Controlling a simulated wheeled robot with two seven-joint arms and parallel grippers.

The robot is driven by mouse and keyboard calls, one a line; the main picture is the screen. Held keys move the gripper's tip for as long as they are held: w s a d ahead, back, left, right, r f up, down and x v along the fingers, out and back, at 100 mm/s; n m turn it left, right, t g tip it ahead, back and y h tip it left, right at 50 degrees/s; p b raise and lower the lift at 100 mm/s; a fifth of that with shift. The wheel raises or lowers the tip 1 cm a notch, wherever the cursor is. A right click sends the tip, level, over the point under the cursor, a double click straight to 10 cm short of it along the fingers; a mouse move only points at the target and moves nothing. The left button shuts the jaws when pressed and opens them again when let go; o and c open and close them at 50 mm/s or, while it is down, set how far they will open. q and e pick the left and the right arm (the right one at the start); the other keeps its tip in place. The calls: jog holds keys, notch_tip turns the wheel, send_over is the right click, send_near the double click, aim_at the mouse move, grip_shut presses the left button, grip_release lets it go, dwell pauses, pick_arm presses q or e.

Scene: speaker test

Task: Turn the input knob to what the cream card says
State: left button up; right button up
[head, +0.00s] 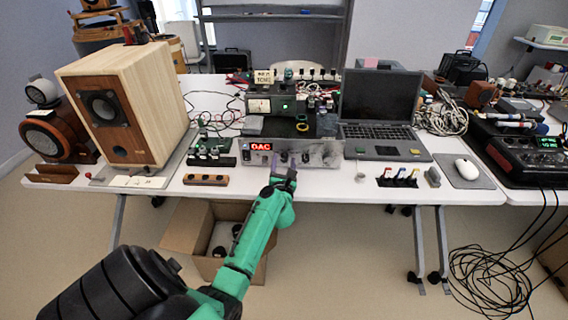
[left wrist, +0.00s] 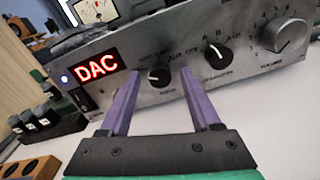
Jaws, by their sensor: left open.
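The silver amplifier (head: 325,152) stands at the table's front, its red display reading DAC. The input knob (left wrist: 159,76), small and black, is at the left of its front panel, right of the display (left wrist: 97,66). My left gripper (head: 283,170) is open in front of the panel. In the left wrist view its purple fingers (left wrist: 160,82) appear on either side of the input knob; I cannot tell whether they touch it. My right gripper is not in view.
Right of the input knob are a black speaker knob (left wrist: 218,55) and a larger silver volume knob (left wrist: 287,37). A wooden speaker (head: 120,115) stands left, a laptop (head: 380,105) right. A black meter box (head: 262,105) sits on the amplifier. A wooden block (head: 205,180) lies left.

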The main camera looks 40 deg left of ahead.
pick_arm(q)
grip_shut()
jog(key=shift+r, duration=0.1)
jog(key=m+p, duration=0.2)
jog(key=shift+m, duration=0.4)
jog(key=m+p, duration=0.2)
jog(key=m, duration=0.2)
jog(key=m+p, duration=0.2)
jog(key=m, duration=0.2)
jog(key=shift+m, duration=0.4)
jog(key=shift+m+p, duration=0.7)
jog(key=shift+m, duration=1.3)
jog(key=shift+f, duration=0.2)
